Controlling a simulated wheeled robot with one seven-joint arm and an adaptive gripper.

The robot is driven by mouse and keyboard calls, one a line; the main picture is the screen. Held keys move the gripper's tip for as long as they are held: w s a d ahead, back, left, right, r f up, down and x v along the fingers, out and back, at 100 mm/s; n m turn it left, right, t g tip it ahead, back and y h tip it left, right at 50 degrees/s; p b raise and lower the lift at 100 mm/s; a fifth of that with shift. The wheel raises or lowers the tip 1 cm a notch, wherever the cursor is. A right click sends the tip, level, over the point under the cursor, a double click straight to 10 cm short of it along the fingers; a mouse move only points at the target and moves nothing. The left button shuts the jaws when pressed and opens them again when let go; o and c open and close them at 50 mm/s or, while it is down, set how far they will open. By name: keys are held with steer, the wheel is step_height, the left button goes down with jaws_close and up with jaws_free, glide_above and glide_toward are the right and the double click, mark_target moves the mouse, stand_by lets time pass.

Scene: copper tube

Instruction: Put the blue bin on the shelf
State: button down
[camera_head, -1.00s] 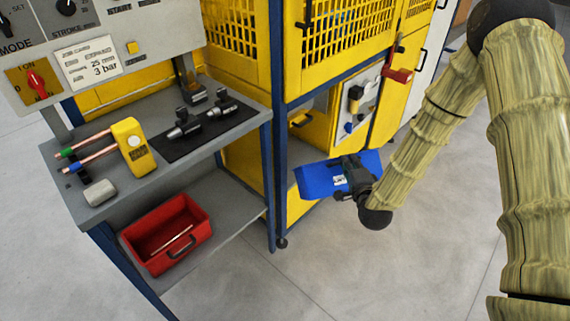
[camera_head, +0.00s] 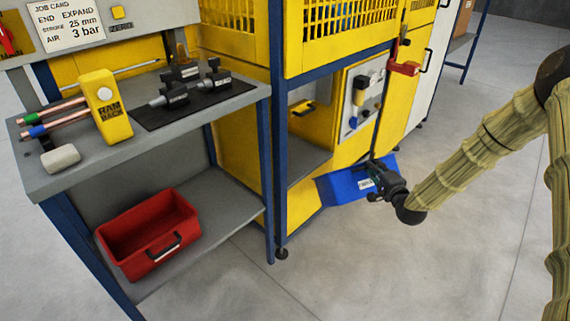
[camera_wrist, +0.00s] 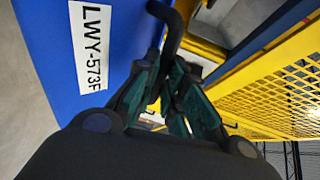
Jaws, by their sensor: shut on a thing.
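The blue bin (camera_head: 344,186) is held off to the right of the workbench, in front of the yellow machine, and looks tilted. My gripper (camera_head: 385,181) is shut on its dark handle. In the wrist view the bin's blue wall (camera_wrist: 50,50) with a white label fills the left side, and my gripper (camera_wrist: 168,85) closes around the black handle (camera_wrist: 170,22). The lower shelf (camera_head: 226,213) of the grey workbench is at the left of the head view. The bin's inside is hidden.
A red bin (camera_head: 150,236) sits on the lower shelf, with bare shelf to its right. A blue post (camera_head: 279,150) stands between shelf and blue bin. A yellow tool (camera_head: 106,106) and black fittings lie on the bench top. The floor at right is clear.

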mark_target(353, 192)
steer(key=d+f+b, duration=0.1)
steer(key=w+d+f+b, duration=0.1)
steer(key=f, duration=0.1)
steer(key=w+d+f+b, duration=0.1)
steer(key=f+b, duration=0.1)
steer(key=shift+d, duration=0.35)
steer(key=shift+m+h, duration=0.5)
steer(key=s+a+f, duration=0.1)
steer(key=s+a, duration=0.1)
steer(key=a, duration=0.1)
steer(key=s+a+f, duration=0.1)
steer(key=a, duration=0.3)
steer(key=s+a+f, duration=0.1)
steer(key=s+a, duration=0.1)
steer(key=a, duration=0.1)
steer(key=shift+s+a, duration=0.15)
steer(key=shift+s, duration=0.2)
steer(key=s+a+f+m+h, duration=0.1)
steer(key=s+a+f+h, duration=0.15)
steer(key=s+a, duration=0.6)
steer(key=s+d+r+p, duration=0.1)
steer(key=s+r+p, duration=0.3)
steer(key=r+p, duration=0.85)
steer(key=s+r+p, duration=0.4)
steer(key=r+p, duration=0.8)
steer(key=r, duration=0.2)
steer(key=s+f, duration=0.6)
steer(key=f, duration=0.1)
steer(key=shift+s+f+m+t, duration=0.3)
steer(key=shift+f, duration=0.1)
